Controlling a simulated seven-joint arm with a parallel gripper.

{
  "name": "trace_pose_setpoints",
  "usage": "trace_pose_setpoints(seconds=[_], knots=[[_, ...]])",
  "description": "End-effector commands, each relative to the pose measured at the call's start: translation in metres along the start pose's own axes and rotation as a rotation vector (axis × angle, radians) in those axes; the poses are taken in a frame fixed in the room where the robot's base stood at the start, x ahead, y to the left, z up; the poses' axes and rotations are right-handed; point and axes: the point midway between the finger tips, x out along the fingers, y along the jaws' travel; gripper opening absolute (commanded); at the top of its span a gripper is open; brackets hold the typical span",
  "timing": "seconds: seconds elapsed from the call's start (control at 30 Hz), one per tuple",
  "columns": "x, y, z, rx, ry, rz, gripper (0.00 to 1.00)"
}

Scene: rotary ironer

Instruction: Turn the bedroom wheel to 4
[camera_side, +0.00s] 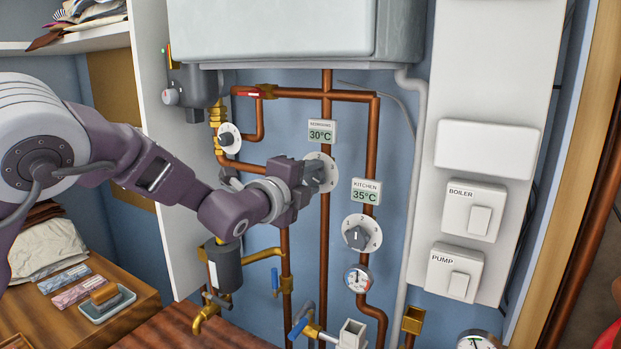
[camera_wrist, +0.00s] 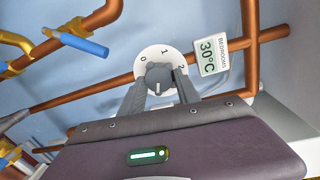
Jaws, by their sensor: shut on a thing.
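The bedroom wheel is a round white dial (camera_wrist: 151,53) with a grey knob (camera_wrist: 159,76) at its centre. In the wrist view the figures 0, 1 and 2 show on its rim; the rest is hidden behind my gripper. A pale mark on the knob points down towards my gripper. The dial also shows in the side view (camera_side: 324,157), partly covered. Its display (camera_side: 321,132) reads 30°C and also shows in the wrist view (camera_wrist: 211,56). My gripper (camera_side: 317,171) is shut on the knob, one finger on each side; it also shows in the wrist view (camera_wrist: 155,83).
Below right are the kitchen display (camera_side: 366,192) at 35°C, the kitchen wheel (camera_side: 361,234) and a gauge (camera_side: 357,279). Copper pipes (camera_side: 327,240) run around the dial. A blue-handled valve (camera_side: 275,278) sits lower left. Boiler (camera_side: 470,209) and pump (camera_side: 455,272) switches are right.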

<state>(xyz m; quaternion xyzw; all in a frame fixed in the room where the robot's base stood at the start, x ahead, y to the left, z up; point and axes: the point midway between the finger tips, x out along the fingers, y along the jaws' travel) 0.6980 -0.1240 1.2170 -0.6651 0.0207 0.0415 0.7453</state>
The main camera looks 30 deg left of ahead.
Motion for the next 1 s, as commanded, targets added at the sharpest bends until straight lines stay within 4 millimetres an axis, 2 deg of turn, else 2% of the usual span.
trace_pose_setpoints(seconds=[0.3,0.9,0.93,1.0], knots=[[-0.0001,0.0003,-0.0015,0.131,-0.009,-0.004,0.0],[0.0,0.0006,-0.0012,0.166,-0.013,-0.004,0.0],[0.0,0.0006,-0.0012,0.166,-0.013,-0.004,0.4],[0.0,0.0006,-0.0012,0.166,-0.013,-0.004,0.54]])
